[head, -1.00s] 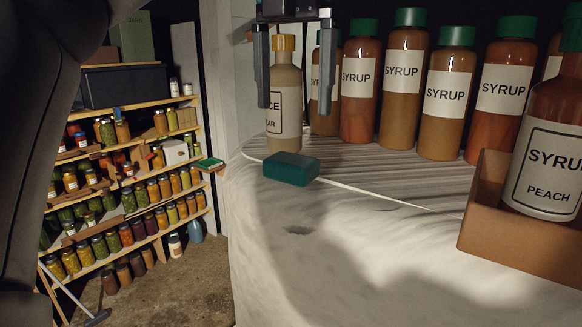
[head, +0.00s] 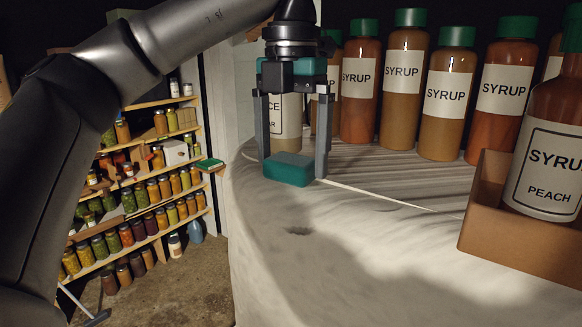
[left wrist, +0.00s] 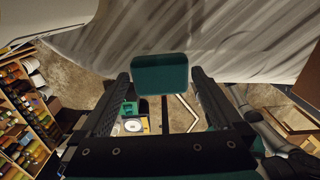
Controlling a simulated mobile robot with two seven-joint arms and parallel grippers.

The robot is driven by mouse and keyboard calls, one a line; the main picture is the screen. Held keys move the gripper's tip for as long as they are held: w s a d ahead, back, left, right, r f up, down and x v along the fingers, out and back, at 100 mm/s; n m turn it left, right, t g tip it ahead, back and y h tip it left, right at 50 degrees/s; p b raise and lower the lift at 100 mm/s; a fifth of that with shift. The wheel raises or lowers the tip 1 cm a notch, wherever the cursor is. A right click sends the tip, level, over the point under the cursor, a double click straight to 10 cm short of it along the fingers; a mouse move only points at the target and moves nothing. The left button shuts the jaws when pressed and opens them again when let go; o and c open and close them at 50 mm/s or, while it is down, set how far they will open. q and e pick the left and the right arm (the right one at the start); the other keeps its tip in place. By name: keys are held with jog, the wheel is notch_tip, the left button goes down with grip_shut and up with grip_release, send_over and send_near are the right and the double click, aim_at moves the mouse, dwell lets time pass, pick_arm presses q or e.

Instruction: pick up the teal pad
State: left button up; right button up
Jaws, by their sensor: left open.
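The teal pad (head: 288,172) is a small rounded block lying flat at the left edge of the pale table (head: 370,260). It also shows in the left wrist view (left wrist: 160,76), between the two finger ends. My left gripper (head: 293,177) points down with its fingers open, one on each side of the pad. In the left wrist view a narrow gap shows beside the pad, and I cannot tell whether either finger touches it. My right gripper is in neither view.
A pale bottle (head: 286,118) stands close behind my left gripper. Several syrup bottles (head: 402,90) with green caps line the back. A cardboard box (head: 490,235) holding a peach syrup bottle (head: 548,165) is at the right. The table's front middle is clear. Jar shelves (head: 150,188) stand beyond at left.

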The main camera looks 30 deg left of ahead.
pick_arm(q)
jog(key=shift+f, duration=0.35)
jog(key=c, duration=1.1)
